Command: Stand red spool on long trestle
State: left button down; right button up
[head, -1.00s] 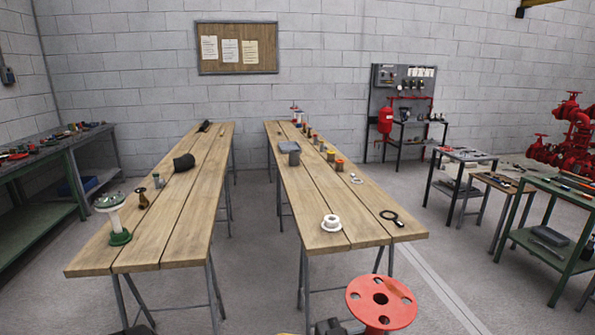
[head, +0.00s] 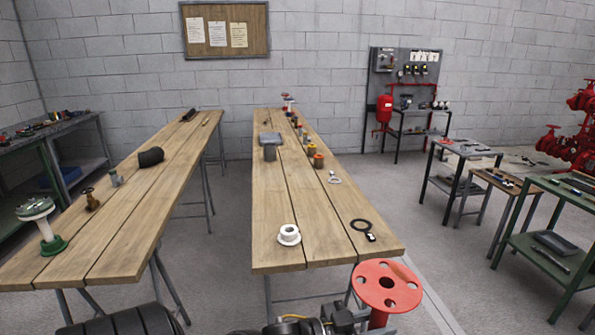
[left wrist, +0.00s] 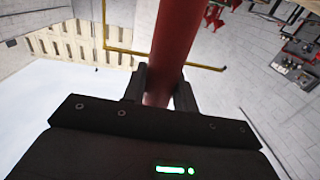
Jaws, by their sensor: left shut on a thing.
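The red spool (head: 387,285) is upright at the bottom of the head view, its holed top flange facing up and its lower end out of frame. My left gripper (head: 354,318) is shut on its red stem (left wrist: 170,55), which stands between the fingers (left wrist: 160,92) in the left wrist view. The spool appears in front of the near right corner of the right wooden trestle (head: 275,200). A second wooden trestle (head: 125,230) stands to the left. Both are long. My right gripper is not in view.
On the right trestle's near end are a white flanged ring (head: 289,235) and a black ring-shaped tool (head: 361,226). The left trestle holds a green-based part (head: 51,238). Bare planks lie mid-table on both.

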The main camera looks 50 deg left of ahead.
aim_at(337, 206)
jog(key=i, duration=2.75)
jog(key=u, duration=1.25)
jog(key=i, duration=0.7)
jog(key=u, duration=0.65)
